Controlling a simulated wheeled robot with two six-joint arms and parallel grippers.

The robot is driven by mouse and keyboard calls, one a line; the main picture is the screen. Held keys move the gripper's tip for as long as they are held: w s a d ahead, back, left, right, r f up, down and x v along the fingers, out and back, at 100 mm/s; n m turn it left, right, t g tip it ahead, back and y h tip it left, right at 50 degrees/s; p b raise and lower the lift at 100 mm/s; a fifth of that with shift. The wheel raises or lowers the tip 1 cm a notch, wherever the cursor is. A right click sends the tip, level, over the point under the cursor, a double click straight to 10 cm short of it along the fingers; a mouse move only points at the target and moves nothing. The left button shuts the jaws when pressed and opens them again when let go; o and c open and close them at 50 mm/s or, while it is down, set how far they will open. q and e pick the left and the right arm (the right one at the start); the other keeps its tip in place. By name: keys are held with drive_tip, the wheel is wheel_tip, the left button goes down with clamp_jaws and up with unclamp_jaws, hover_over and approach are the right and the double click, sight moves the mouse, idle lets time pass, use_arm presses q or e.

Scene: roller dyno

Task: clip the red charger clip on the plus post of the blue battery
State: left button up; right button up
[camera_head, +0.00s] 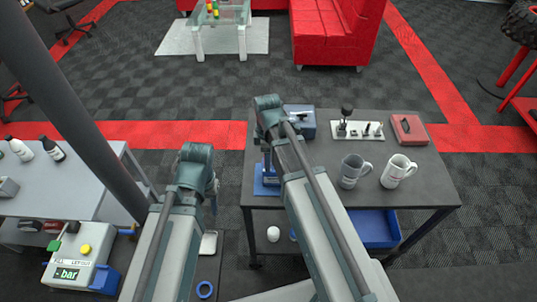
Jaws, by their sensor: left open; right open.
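A blue-grey box (301,122) stands at the back left of the dark table, partly covered by the joint of my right arm. It may be the blue battery, but I cannot make out its posts. I cannot pick out the red charger clip in this view. My two arms reach up from the bottom edge, the left one left of the dark table and the right one over its left part. Their far joints show, but the grippers themselves are hidden behind or below the arm links.
The dark table (425,187) also carries a red box (409,128), a white tool holder (345,130), a grey mug (352,171), a white mug (397,171) and a blue-based stand (265,186). A blue bin (375,228) sits below.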

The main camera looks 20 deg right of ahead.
drive_tip(key=shift+r, duration=0.1)
wheel_tip(320, 180, up, 14)
drive_tip(key=p, duration=1.4)
drive_tip(key=s+a+f+m+b, duration=0.3)
drive_tip(key=s+a+m, duration=0.2)
drive_tip(key=s, duration=0.2)
drive_tip(key=s+a+f+m+h+b, duration=0.1)
drive_tip(key=s+a+f+m+b, duration=0.2)
drive_tip(key=s+a+m, duration=0.2)
drive_tip(key=shift+s+a+m, duration=0.25)
drive_tip(key=shift+s+m, duration=0.25)
drive_tip(key=shift+s, duration=0.7)
drive_tip(key=shift+s, duration=0.1)
